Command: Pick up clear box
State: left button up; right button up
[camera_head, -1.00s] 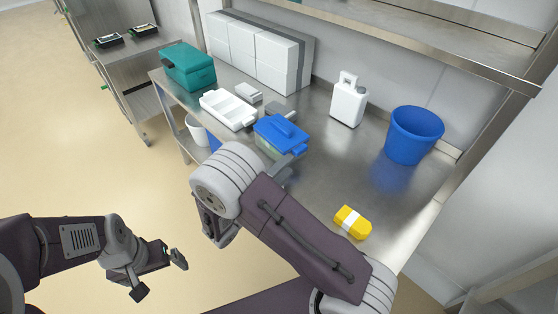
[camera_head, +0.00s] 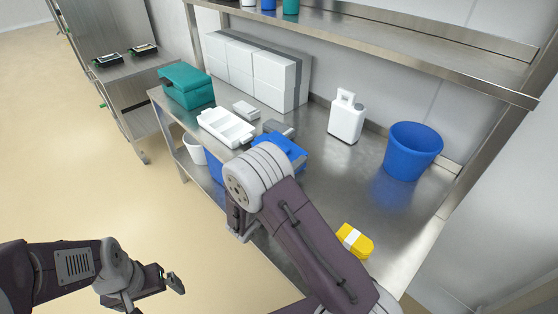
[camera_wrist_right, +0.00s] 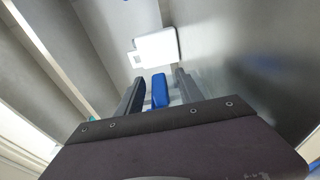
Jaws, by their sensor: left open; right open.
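The clear box appears to be the one under the blue lid (camera_head: 290,147) on the steel table. Its body is mostly hidden behind my right arm in the head view. In the right wrist view a blue part, probably the lid's handle (camera_wrist_right: 160,90), shows between the fingers of my right gripper (camera_wrist_right: 158,88). That gripper is open; whether its fingers touch the blue part I cannot tell. It is hidden behind my arm in the head view. My left gripper (camera_head: 154,293) is open and empty over the floor at lower left.
A white tray (camera_head: 226,127), a teal case (camera_head: 187,86) and a small grey item (camera_head: 277,127) are near the box. A white jug (camera_head: 346,117), a blue bucket (camera_head: 412,151) and a yellow item (camera_head: 354,240) stand right. White boxes (camera_head: 250,68) line the wall.

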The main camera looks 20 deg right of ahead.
grip_shut()
jog(key=shift+r, duration=0.15)
